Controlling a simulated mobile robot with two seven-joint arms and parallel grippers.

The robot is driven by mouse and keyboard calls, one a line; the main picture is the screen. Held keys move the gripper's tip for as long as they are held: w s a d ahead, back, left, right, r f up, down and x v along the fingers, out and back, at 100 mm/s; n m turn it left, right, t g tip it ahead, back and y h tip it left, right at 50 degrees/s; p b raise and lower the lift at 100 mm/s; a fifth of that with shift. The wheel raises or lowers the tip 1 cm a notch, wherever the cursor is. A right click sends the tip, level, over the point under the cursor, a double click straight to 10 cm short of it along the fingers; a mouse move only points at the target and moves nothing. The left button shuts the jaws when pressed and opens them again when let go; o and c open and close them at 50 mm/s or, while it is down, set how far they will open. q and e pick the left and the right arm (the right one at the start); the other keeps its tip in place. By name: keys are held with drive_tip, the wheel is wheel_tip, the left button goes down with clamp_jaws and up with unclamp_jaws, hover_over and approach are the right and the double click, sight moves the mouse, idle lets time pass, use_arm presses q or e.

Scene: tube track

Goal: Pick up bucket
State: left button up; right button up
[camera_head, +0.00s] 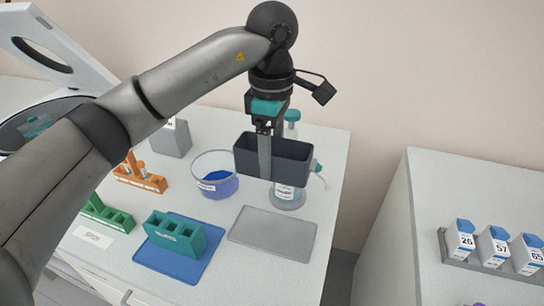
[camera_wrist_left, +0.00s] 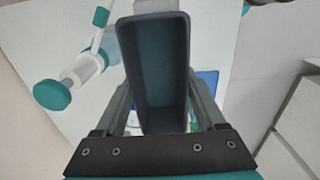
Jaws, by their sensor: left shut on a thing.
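The bucket (camera_head: 285,160) is a dark grey open box. It hangs upright above the grey mat (camera_head: 272,234), in front of a bottle with a teal cap. My left gripper (camera_head: 265,150) is shut on the bucket, with a finger down its outer face. In the left wrist view, the bucket (camera_wrist_left: 157,70) fills the space between the two fingers and its inside looks empty. The right gripper is in neither view.
A blue-filled beaker (camera_head: 215,174), a teal rack (camera_head: 174,236) on a blue mat (camera_head: 186,262), an orange rack (camera_head: 150,183) and a green rack (camera_head: 107,216) stand left. An open machine (camera_head: 40,125) is far left. Labelled boxes (camera_head: 493,246) stand on the right bench, across a gap.

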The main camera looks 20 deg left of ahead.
use_arm(q)
drive_tip(key=shift+r, duration=0.15)
drive_tip(key=shift+r+p, duration=1.75)
drive_tip(key=shift+r, duration=0.65)
drive_tip(key=shift+f, duration=0.1)
